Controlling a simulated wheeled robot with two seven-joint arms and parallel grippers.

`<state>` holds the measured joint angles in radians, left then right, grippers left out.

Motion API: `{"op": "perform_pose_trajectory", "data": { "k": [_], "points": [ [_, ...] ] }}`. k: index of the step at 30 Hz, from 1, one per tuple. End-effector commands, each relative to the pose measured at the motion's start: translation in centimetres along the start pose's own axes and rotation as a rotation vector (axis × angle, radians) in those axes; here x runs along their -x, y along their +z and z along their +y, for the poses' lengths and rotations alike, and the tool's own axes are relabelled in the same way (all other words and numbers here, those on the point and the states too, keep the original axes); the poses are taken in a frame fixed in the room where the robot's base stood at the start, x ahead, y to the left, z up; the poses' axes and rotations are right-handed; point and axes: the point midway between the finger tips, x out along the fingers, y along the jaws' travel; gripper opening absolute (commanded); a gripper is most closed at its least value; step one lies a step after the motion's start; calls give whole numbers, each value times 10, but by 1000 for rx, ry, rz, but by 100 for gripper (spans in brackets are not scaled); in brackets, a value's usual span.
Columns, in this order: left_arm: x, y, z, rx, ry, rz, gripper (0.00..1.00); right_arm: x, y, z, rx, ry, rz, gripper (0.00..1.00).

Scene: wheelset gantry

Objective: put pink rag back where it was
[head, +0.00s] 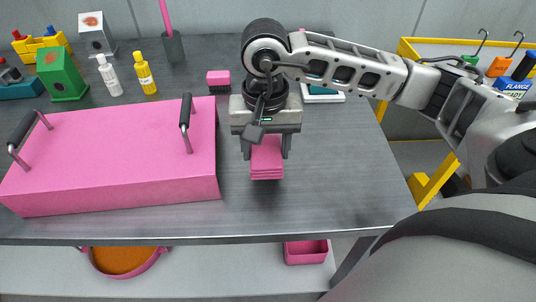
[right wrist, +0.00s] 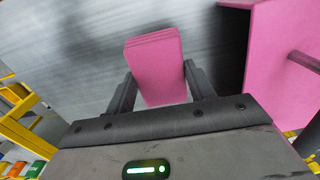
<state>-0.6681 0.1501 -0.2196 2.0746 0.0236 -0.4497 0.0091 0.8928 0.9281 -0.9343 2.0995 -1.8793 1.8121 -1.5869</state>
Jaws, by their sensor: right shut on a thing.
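The pink rag (head: 267,160) is a small folded stack of cloth. My right gripper (head: 266,152) is shut on it above the grey table (head: 330,190), right of the large pink box. In the right wrist view the rag (right wrist: 155,62) sits between the two dark fingers of the gripper (right wrist: 158,88), its layered edge showing at the far end. I cannot tell whether the rag touches the table. My left gripper is not in view.
A large pink box (head: 110,165) with dark handles fills the table's left. Bottles (head: 145,75), a green block (head: 62,75) and a small pink-and-black item (head: 218,80) stand behind. The table right of the gripper is clear. A pink bin (head: 305,252) sits below.

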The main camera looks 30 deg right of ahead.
Motion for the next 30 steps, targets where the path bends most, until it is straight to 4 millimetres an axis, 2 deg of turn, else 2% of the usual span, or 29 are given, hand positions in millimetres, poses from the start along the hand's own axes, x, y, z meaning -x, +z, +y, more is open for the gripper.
{"op": "perform_pose_trajectory", "data": {
  "k": [2, 9, 20, 21, 23, 24, 30],
  "points": [
    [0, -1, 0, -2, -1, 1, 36, -8, -6, 6, -5, 6, -1, 32],
    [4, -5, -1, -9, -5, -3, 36, -37, -5, 5, -1, 3, -1, 32],
    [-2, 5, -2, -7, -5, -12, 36, -43, -5, 5, -1, 2, 1, 32],
    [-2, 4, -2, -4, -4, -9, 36, -43, -5, 5, -1, 2, 1, 56],
    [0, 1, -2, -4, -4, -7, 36, -41, -5, 5, -1, 2, 1, 73],
    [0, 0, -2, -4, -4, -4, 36, -41, -5, 5, -1, 2, 1, 75],
    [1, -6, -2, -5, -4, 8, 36, -41, -5, 5, -2, 2, 1, 75]
  ]
}}
